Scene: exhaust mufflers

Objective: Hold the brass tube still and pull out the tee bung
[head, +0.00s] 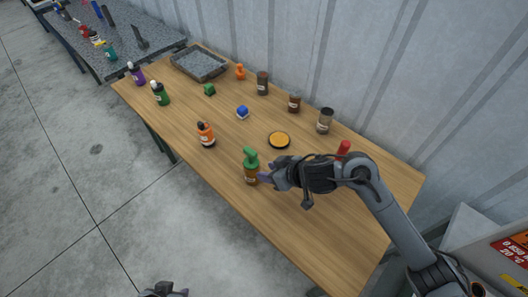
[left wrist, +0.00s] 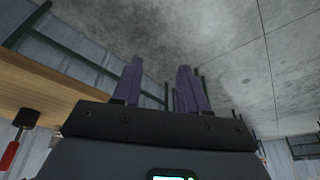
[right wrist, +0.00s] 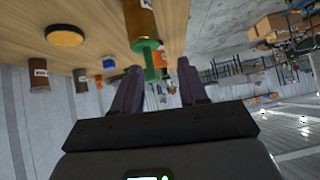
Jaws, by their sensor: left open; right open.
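The brass tube (head: 250,178), brown-gold with a pale label, stands upright near the table's front edge. The green tee bung (head: 251,158) sits in its top. In the right wrist view, the tube (right wrist: 142,18) and bung (right wrist: 152,62) appear upside down. My right gripper (head: 266,173) is open just right of the tube. In its wrist view the bung shows between the fingertips (right wrist: 158,85), which do not visibly grip it. My left gripper (head: 165,291) is at the bottom edge of the head view, away from the table; its fingers (left wrist: 160,85) are open and empty.
An orange bottle (head: 206,135) stands left of the tube, and a round orange-topped disc (head: 279,140) lies behind it. Brown jars (head: 325,121), a blue block (head: 242,112) and a grey tray (head: 199,64) are farther back. A red object (head: 343,148) stands behind my right arm.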

